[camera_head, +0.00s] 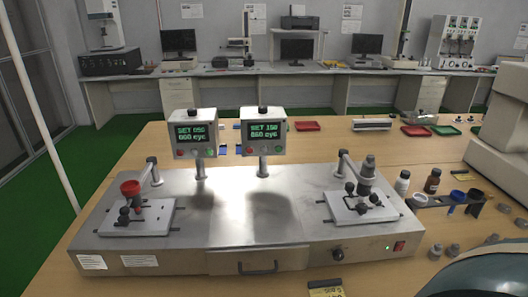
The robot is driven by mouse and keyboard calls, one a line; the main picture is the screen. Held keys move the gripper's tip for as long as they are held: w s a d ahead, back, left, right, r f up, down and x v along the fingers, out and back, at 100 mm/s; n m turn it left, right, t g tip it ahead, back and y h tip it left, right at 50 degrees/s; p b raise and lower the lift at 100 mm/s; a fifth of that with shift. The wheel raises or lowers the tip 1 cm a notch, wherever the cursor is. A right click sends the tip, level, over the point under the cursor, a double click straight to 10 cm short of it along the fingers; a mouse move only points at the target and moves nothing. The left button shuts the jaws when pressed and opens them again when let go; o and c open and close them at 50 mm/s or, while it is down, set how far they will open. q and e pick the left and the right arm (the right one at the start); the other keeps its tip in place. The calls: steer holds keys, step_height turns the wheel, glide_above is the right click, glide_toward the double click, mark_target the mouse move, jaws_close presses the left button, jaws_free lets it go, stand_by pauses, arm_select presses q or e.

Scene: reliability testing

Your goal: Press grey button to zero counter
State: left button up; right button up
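Two counter boxes stand on posts at the back of a steel test machine (262,220). The left counter box (192,133) and the right counter box (263,130) each have a dark screen with green text. The left screen seems to read "SET 050" and the right "SET 150"; the cycle digits below are too small to read surely. Small buttons line each box under its screen, with red at left and green at right. A grey button between them is too small to make out clearly. Neither of my grippers is in view.
A red cup-like part (131,188) sits on the left fixture. Bottles (432,181), blue and black rings (458,196) and small metal parts (453,249) lie at right. A beige machine (500,140) stands at far right. The table's left end is clear.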

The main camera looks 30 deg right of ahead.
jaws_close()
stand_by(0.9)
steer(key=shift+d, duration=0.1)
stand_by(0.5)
